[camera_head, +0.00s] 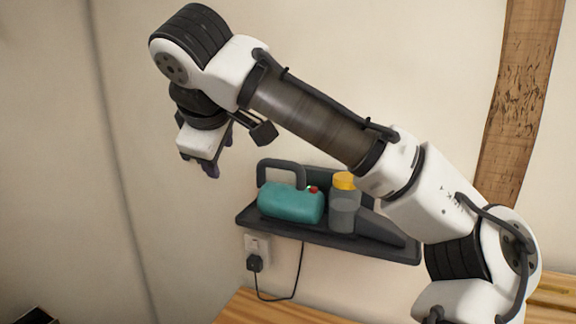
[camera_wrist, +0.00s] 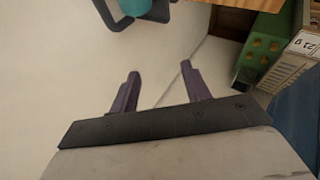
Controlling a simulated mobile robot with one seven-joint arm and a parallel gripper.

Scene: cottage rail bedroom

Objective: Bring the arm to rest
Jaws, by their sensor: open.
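My gripper (camera_head: 207,164) hangs from my raised arm at the upper left of the head view, in front of the pale wall. It points downward, to the left of the wall shelf and above it. In the wrist view my gripper (camera_wrist: 161,88) shows two purple fingers spread apart with nothing between them. The arm stretches across the head view from the lower right to the upper left. Its elbow side passes in front of part of the shelf's right end.
A dark wall shelf (camera_head: 330,240) holds a teal canister (camera_head: 290,203) and a grey bottle with a yellow cap (camera_head: 343,216). A socket with a plug and cord (camera_head: 256,262) is below. A wooden surface (camera_head: 250,308) lies lower. The wrist view shows a green box (camera_wrist: 262,50) at right.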

